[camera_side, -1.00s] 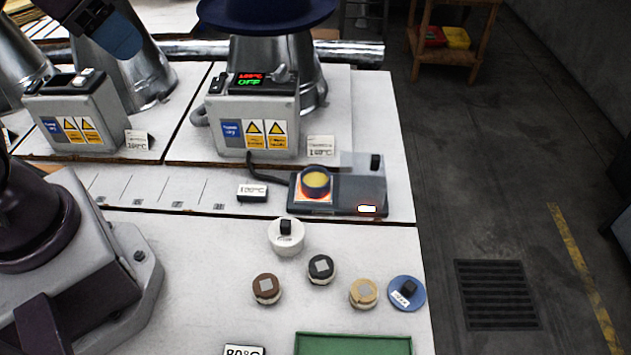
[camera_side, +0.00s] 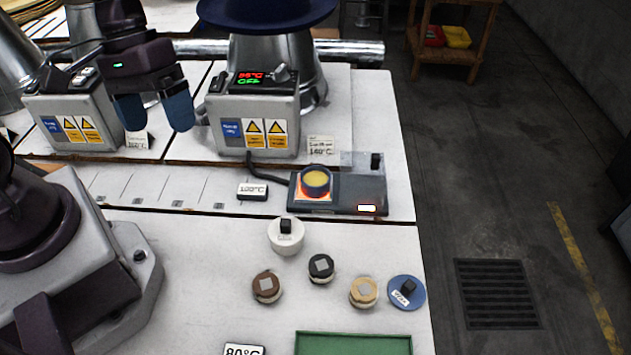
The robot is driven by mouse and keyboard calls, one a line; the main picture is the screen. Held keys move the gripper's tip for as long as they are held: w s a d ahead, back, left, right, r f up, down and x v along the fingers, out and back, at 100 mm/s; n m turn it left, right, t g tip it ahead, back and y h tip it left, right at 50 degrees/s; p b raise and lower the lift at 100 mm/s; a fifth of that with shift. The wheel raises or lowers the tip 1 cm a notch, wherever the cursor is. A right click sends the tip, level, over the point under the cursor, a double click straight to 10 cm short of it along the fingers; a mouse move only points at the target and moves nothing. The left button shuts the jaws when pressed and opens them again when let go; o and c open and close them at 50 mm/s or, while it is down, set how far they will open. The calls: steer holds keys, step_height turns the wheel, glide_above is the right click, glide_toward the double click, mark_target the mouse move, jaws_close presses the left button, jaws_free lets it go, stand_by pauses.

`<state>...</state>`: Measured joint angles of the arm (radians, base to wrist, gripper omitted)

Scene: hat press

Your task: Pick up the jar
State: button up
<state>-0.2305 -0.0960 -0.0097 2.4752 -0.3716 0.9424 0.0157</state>
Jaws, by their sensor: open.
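A round white jar-like container (camera_side: 286,239) with a black knob and a small label stands on the white table. In front of it are small round pots with a brown lid (camera_side: 266,284), a black lid (camera_side: 320,266) and a tan lid (camera_side: 363,291). A round blue piece (camera_side: 406,292) with a black knob and label lies to their right. I cannot tell which of these the task calls the jar. A dark cup with yellow contents (camera_side: 316,180) sits on a small heater. My gripper (camera_side: 154,126) is open and empty, with blue fingertips pointing down, at upper left, away from all of these.
A control box (camera_side: 250,112) with a lit display stands before a metal cone bearing a dark blue hat (camera_side: 266,12). Another control box (camera_side: 72,118) is behind my gripper. A green tray (camera_side: 353,343) is at the front edge of view. The table between has clear room.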

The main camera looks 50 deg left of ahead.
steer(key=w+d+f+n+h, duration=0.1)
steer(key=d+f+n+h, duration=0.2)
steer(key=f+n+h, duration=0.3)
steer(key=n+t+y, duration=0.1)
steer(key=n+t, duration=1)
steer(key=n, duration=0.6)
glide_toward(327, 180)
steer(key=x, duration=0.6)
steer(key=shift+w+d+f, duration=0.1)
steer(key=shift+w+d, duration=0.1)
steer(key=shift+w, duration=0.05)
steer(key=shift+c, duration=0.2)
